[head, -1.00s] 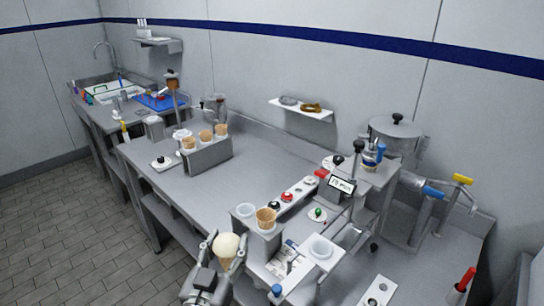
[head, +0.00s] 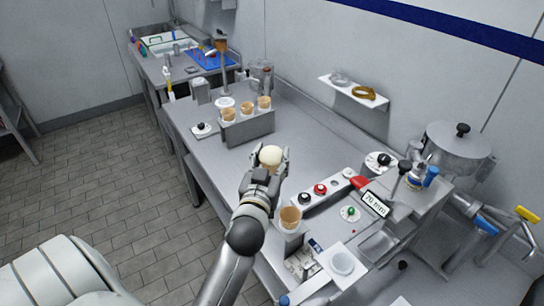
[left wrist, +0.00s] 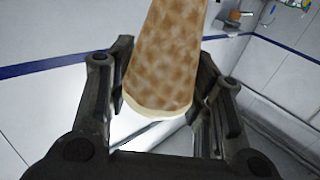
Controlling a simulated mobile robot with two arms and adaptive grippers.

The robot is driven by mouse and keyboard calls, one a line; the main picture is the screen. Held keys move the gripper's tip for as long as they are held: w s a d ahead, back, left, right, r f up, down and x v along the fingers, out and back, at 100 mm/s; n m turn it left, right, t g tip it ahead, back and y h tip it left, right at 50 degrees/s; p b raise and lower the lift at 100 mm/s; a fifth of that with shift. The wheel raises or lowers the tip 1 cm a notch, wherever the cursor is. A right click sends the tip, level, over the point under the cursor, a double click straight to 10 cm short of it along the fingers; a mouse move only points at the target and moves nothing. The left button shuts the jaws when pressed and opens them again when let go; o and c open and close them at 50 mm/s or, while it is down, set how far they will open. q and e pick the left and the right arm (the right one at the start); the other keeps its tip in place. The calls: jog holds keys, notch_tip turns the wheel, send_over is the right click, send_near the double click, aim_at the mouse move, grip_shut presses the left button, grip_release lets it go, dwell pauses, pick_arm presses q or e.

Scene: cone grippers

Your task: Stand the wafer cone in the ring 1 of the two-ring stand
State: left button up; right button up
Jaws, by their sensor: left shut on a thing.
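My left gripper (head: 268,176) is shut on a wafer cone with a pale scoop (head: 270,155) on top. In the left wrist view the patterned tan cone (left wrist: 168,55) sits between the two fingers, with a cream band at its lower edge. In the head view my gripper hides most of the cone's body. Another wafer cone (head: 290,217) stands in one ring of the two-ring stand, just below and right of my gripper. The stand's other ring is hidden behind my gripper and arm. My right gripper is not in view.
A rack with several cones (head: 247,128) stands behind my gripper. A strip with red and black knobs (head: 321,191) lies to the right. The bench top between (head: 300,140) is clear.

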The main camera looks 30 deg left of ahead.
pick_arm(q)
jog(key=shift+w+f, duration=0.1)
jog(key=shift+w+f+b, duration=0.1)
jog(key=shift+f+b, duration=0.6)
jog(key=shift+f, duration=0.5)
jog(key=shift+f+b, duration=0.55)
jog(key=shift+b, duration=0.15)
jog(key=shift+f, duration=0.15)
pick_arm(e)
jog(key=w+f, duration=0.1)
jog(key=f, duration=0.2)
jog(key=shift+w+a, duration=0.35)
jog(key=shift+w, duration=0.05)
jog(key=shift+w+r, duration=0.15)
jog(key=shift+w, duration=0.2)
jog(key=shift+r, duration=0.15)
